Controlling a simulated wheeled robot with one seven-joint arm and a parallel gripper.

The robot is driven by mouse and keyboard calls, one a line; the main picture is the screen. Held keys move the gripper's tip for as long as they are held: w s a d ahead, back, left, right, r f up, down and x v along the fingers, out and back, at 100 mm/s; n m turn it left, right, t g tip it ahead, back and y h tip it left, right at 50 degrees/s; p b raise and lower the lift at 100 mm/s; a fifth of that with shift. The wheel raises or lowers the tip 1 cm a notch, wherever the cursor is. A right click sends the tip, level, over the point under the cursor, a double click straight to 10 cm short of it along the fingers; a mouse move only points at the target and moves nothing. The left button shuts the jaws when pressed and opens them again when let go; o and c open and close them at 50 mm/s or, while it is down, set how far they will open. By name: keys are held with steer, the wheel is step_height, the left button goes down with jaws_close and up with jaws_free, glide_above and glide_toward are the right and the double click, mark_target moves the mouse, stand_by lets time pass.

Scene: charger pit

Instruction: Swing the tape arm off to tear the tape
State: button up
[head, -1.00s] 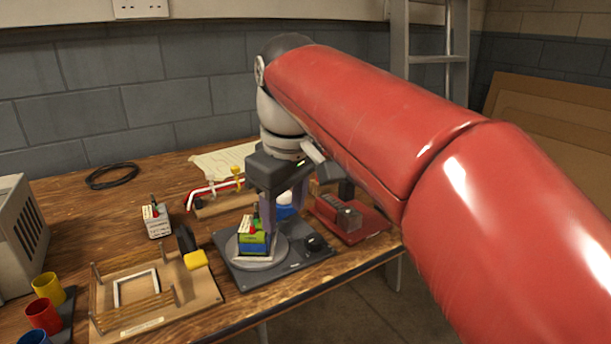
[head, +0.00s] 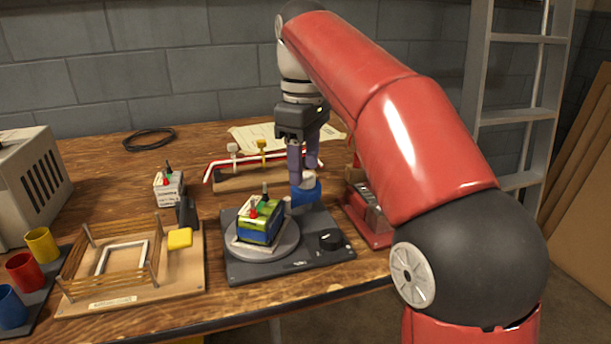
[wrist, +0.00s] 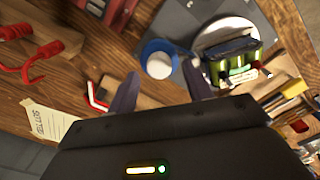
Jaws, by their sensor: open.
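The pack (head: 259,219) has a green band over blue sides and small red and green parts on top. It sits on the grey round turntable (head: 262,247) of a dark base plate (head: 243,273). A blue round part with a white centre (head: 306,193), likely the tape roll on its arm, stands behind and right of the pack. My gripper (head: 304,178) points down at it, open. In the wrist view, the blue part (wrist: 150,70) shows beyond and between the two spread fingertips; contact cannot be told. The pack (wrist: 236,62) is close to one finger. I cannot make out a tape strip.
A wooden frame jig (head: 130,274) and yellow block (head: 179,239) are left. A rack with red and white hooks (head: 240,180) is behind.

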steer(key=shift+f, duration=0.7)
steer(key=c, duration=1)
steer(key=shift+o, duration=0.2)
